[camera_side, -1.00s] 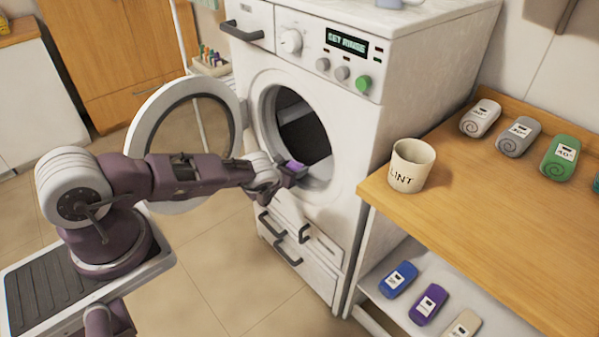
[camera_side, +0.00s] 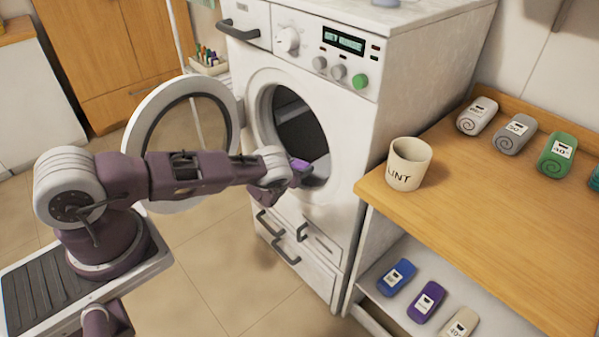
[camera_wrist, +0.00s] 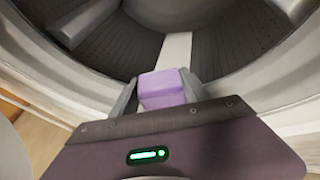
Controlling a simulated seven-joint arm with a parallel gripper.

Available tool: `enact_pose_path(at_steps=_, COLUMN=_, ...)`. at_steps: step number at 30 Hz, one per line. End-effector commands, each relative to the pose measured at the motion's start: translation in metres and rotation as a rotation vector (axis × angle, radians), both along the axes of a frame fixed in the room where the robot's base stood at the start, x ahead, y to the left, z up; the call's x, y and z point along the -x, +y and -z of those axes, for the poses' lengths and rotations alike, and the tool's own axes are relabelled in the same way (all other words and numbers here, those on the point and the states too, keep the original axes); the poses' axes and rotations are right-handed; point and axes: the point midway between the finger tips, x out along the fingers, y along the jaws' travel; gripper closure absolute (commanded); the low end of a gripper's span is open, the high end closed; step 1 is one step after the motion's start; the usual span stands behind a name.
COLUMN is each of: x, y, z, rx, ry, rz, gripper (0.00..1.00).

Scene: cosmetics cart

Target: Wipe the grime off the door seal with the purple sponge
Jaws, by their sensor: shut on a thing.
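The purple sponge (camera_wrist: 162,88) is held between the two fingers of my gripper (camera_wrist: 165,97) in the wrist view. It also shows as a small purple block (camera_side: 300,165) at the washer's round opening in the side view. My gripper (camera_side: 294,175) is shut on it at the lower part of the opening. The door seal (camera_wrist: 225,97) curves around the sponge in the wrist view, and its ring (camera_side: 318,180) is partly hidden by my gripper in the side view. I cannot make out grime on the seal, nor whether the sponge touches it.
The washer's round door (camera_side: 183,130) stands open to the left, close to my arm. A LINT cup (camera_side: 408,165) stands on the wooden counter (camera_side: 480,215) at right, with several labelled bottles behind it. More bottles lie on the shelf below. The floor in front is clear.

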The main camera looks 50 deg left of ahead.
Motion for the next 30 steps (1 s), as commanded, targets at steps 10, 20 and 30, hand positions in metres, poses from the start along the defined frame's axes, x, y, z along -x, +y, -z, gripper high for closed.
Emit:
enact_pose_path(at_steps=10, x=0.0, y=0.0, z=-0.031, rx=-0.001, ry=-0.001, rz=-0.001, gripper=0.84)
enact_pose_path(at_steps=20, x=-0.001, y=0.001, z=-0.043, rx=-0.001, ry=-0.003, rz=-0.002, gripper=0.84)
enact_pose_path(at_steps=30, x=0.0, y=0.0, z=-0.061, rx=-0.001, ry=-0.002, rz=-0.001, gripper=0.84)
